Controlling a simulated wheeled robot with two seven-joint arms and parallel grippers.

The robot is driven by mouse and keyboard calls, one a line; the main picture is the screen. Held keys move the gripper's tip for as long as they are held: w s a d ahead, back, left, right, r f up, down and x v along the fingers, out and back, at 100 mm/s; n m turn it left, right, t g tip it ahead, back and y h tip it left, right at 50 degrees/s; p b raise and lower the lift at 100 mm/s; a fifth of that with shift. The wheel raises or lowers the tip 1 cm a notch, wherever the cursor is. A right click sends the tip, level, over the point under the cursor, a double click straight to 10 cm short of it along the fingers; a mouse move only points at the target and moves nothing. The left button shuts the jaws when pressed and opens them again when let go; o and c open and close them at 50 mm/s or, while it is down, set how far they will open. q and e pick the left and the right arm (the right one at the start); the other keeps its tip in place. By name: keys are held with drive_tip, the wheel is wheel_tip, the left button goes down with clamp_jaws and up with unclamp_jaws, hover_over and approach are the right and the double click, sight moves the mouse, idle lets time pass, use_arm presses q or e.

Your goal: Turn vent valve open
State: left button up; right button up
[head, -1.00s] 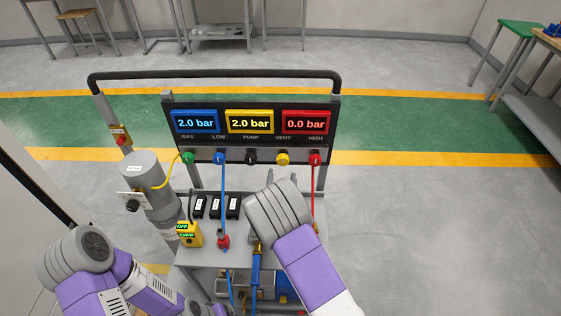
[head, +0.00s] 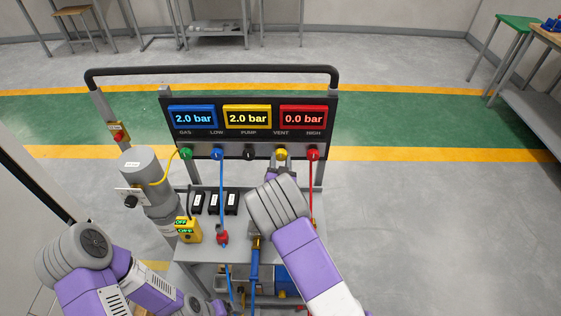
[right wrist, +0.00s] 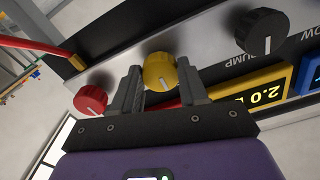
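The vent valve is a yellow knob (head: 281,154) under the VENT label on the panel, between the black pump knob (head: 249,152) and the red high knob (head: 313,155). In the right wrist view the yellow knob (right wrist: 160,72) sits between the two fingers of my right gripper (right wrist: 160,66). The fingers are open, one on each side, with no clear grip on it. In the head view my right gripper (head: 280,167) is just below the knob, partly hidden by my wrist. My left arm is low at the left; its fingers cannot be made out.
Displays read 2.0 bar on blue (head: 193,117), 2.0 bar on yellow (head: 247,117) and 0.0 bar on red (head: 303,117). A red hose (head: 311,190) hangs right of my gripper and a blue hose (head: 221,195) to the left. A grey cylinder (head: 145,175) stands left.

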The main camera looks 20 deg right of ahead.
drive_tip(key=shift+c, duration=1.3)
drive_tip(key=n+b, duration=0.1)
drive_tip(key=n, duration=0.2)
drive_tip(key=shift+f, duration=0.1)
drive_tip(key=n+b, duration=0.1)
drive_tip(key=n, duration=0.3)
drive_tip(key=shift+d+n, duration=0.15)
drive_tip(key=shift+n, duration=0.15)
drive_tip(key=n, duration=0.4)
drive_tip(key=shift+n, duration=0.3)
drive_tip(key=n, duration=0.5)
drive_tip(key=shift+d+r+n, duration=0.1)
drive_tip(key=shift+r+n, duration=0.1)
drive_tip(key=shift+n, duration=0.1)
